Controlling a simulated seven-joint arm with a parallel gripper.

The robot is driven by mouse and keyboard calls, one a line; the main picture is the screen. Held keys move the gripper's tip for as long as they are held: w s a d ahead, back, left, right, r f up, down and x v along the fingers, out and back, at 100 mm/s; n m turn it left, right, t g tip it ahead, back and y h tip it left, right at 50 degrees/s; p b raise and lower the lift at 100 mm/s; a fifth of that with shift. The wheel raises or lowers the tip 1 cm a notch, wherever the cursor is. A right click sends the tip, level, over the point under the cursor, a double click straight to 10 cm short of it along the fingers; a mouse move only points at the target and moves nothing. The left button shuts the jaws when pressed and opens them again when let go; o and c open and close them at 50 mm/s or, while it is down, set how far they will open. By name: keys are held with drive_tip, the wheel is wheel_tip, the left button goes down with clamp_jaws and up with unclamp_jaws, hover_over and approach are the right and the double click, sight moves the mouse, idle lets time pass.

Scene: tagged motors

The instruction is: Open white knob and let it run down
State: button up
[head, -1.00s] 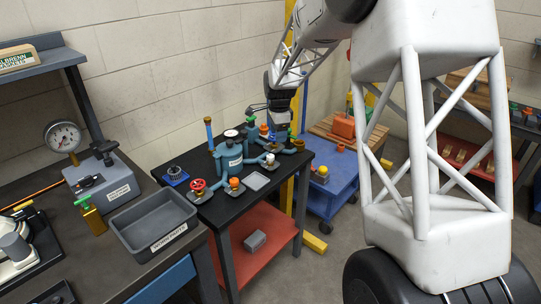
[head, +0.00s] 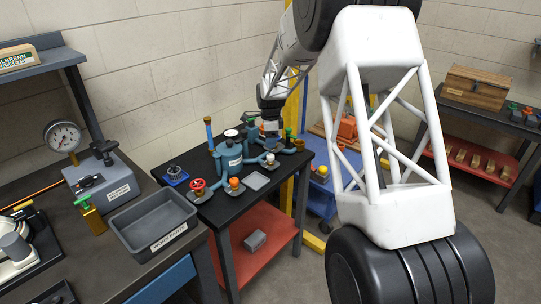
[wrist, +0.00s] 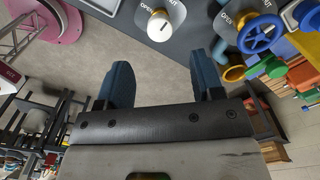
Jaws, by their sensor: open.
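The white knob (wrist: 160,27) stands on a grey plate marked "OPEN" at the top of the wrist view. It also shows in the head view (head: 270,158) at the end of a branch of the blue-green vessel (head: 228,157). My gripper (wrist: 165,72) is open and empty, its two blue fingers apart. The knob lies ahead of the gap between them, and the fingers do not touch it. In the head view my gripper (head: 271,138) hangs just above and behind the white knob.
A blue handwheel (wrist: 262,33) on a brass stem is right of the knob. A red handwheel (head: 197,186) and an orange knob (head: 234,183) are on the vessel's front branches. A grey bin (head: 152,225) stands left.

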sight(271, 156)
drive_tip(key=shift+f, duration=3.85)
drive_tip(key=c, duration=0.9)
